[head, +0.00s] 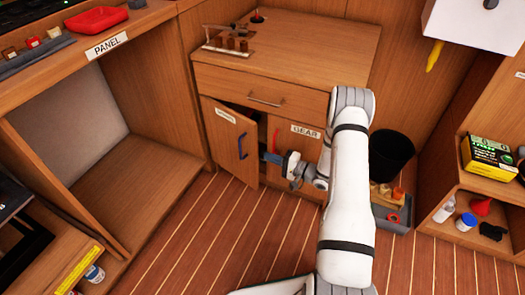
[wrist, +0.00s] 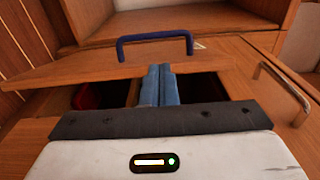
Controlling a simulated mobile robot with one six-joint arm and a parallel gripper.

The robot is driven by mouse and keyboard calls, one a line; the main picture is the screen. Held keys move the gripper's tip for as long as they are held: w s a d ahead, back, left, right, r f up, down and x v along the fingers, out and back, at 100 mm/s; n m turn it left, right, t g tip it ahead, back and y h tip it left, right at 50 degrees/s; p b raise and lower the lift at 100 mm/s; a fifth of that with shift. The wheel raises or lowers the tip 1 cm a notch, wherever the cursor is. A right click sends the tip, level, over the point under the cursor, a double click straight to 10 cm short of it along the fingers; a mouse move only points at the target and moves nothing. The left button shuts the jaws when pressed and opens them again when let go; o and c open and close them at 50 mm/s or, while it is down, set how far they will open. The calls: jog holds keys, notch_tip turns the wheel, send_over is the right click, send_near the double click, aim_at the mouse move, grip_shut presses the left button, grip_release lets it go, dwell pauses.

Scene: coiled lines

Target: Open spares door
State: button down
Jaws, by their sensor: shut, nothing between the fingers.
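The left cabinet door (head: 224,148) stands partly open, swung out from the cabinet. It carries a blue handle (head: 242,146) and a small label too small to read surely. In the wrist view the door (wrist: 90,70) lies across the middle with the blue handle (wrist: 155,42) beyond my fingers. My gripper (head: 268,158) is shut and empty at the door's free edge, by the gap into the cabinet. Its blue fingers (wrist: 159,84) show pressed together in the wrist view, apart from the handle; I cannot tell whether they touch the door. A dark opening with something red shows behind the door.
The GEAR door (head: 297,146) with a red handle (head: 276,138) is beside the gripper. A drawer (head: 262,90) above is shut. A black bin (head: 391,155) and a grey tray (head: 403,222) stand right of the cabinet. The floor (head: 215,240) before the door is clear.

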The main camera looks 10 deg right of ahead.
jog(key=b+x, duration=0.3)
jog(key=x, duration=0.6)
jog(key=shift+d+r, duration=0.1)
jog(key=shift+d, duration=0.05)
